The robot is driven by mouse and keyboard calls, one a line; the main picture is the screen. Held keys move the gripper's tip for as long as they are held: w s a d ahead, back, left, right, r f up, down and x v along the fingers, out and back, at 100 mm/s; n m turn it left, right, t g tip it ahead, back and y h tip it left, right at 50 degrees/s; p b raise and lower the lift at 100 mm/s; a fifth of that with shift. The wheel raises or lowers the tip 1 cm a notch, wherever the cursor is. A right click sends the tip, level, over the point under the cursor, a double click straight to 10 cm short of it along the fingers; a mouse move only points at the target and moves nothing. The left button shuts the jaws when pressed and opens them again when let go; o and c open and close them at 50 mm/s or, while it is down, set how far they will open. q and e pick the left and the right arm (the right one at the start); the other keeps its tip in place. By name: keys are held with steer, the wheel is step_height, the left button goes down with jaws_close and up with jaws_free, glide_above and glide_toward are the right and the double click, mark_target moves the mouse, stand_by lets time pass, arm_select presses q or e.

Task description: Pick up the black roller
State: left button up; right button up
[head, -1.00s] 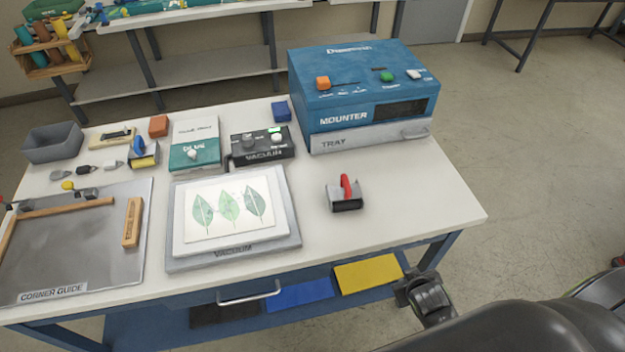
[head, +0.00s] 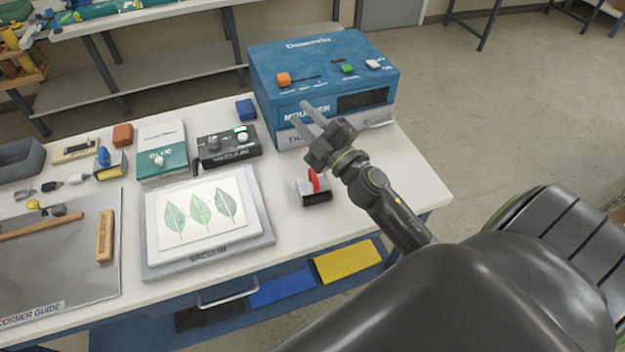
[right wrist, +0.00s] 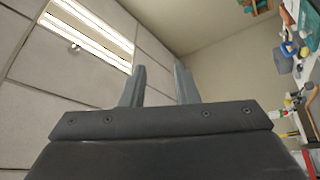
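The black roller (head: 316,197) has a red handle and a dark roller with a grey frame. It lies on the white table, right of the vacuum plate and in front of the mounter. My right gripper (head: 304,116) is raised above and behind the roller in the head view, in front of the mounter, with its fingers apart and nothing between them. In the right wrist view the two fingers (right wrist: 158,85) are spread and point toward the ceiling and wall; the black roller is not seen there. My left gripper is not in view.
The blue mounter (head: 335,65) stands at the back right of the table. The vacuum plate (head: 208,262) with a leaf print lies to the left. The vacuum box (head: 228,157), glue box (head: 162,160) and a blue-handled roller (head: 105,157) stand behind it. The table (head: 375,200) is clear right of the roller.

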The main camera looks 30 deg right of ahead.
steer(key=w+a+r+n+g+y, duration=0.2)
steer(key=a+n+g+y, duration=0.4)
steer(key=n+y, duration=0.45)
steer(key=n+g+h, duration=0.8)
steer(key=g+h, duration=0.4)
steer(key=g, duration=0.2)
glide_toward(315, 176)
steer(key=shift+y, duration=0.35)
steer(key=b+x, duration=0.1)
steer(key=b, duration=0.1)
steer(key=b+x, duration=0.2)
steer(key=b, duration=0.1)
steer(key=b+x, duration=0.1)
steer(key=b, duration=0.2)
steer(key=shift+w+d+f, duration=0.2)
steer(key=shift+w+f, duration=0.1)
steer(key=shift+f, duration=0.15)
steer(key=shift+a+f, duration=0.1)
steer(key=shift+f, duration=0.6)
steer(key=x, duration=0.1)
steer(key=p+x, duration=0.2)
steer(key=x, duration=0.1)
steer(key=shift+s+f, duration=0.15)
steer(key=shift+s, duration=0.1)
steer(key=shift+w+f, duration=0.1)
steer(key=shift+f, duration=0.2)
